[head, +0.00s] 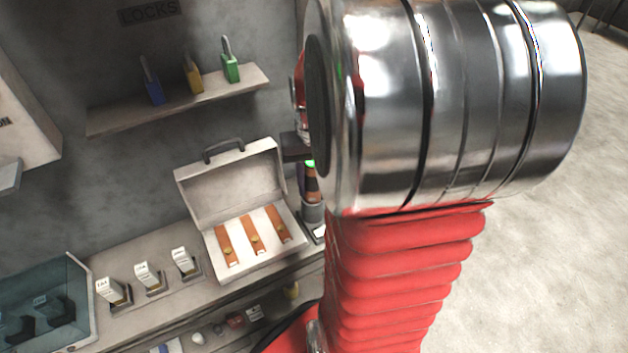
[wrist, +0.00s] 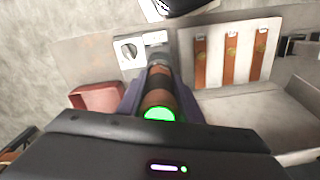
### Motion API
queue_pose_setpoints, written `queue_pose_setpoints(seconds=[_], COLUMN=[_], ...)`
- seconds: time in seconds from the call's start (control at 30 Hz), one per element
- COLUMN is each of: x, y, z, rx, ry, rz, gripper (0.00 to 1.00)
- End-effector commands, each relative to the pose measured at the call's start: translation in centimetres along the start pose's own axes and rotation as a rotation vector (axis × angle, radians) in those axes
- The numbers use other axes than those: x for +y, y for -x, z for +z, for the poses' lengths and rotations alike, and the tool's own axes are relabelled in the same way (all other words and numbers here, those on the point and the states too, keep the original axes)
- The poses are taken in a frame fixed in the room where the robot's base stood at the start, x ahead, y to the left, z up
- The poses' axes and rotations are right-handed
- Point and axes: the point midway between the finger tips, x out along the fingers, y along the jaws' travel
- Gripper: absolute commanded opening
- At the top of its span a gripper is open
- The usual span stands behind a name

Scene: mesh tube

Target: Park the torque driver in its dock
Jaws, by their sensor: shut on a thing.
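The torque driver is a brown and black cylinder with a glowing green cap. It stands roughly upright in the head view (head: 311,184), partly hidden by my arm, and shows from above in the wrist view (wrist: 159,92). My gripper (wrist: 160,100) is shut around its body; in the head view my gripper (head: 297,148) is mostly hidden. A grey cylindrical part (head: 313,212) shows at the driver's lower end. A white plate with a round socket (wrist: 129,51), possibly the dock, lies beside the driver's lower end. I cannot tell whether the driver touches it.
An open case (head: 235,196) with several brown strips stands left of the driver on the bench. White labelled boxes (head: 143,276) and a glass case (head: 75,277) are farther left. A shelf (head: 110,121) with padlocks hangs above. A reddish bin (wrist: 97,98) shows in the wrist view.

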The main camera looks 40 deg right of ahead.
Motion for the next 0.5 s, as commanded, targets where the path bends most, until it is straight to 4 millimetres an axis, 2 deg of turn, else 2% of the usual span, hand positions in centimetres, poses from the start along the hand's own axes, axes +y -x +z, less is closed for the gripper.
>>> queue_pose_setpoints(seconds=[0.5], x=[0.00], y=[-0.36], z=[-0.03], rx=[0.001], ry=[0.000], rz=[0.000], gripper=[0.05])
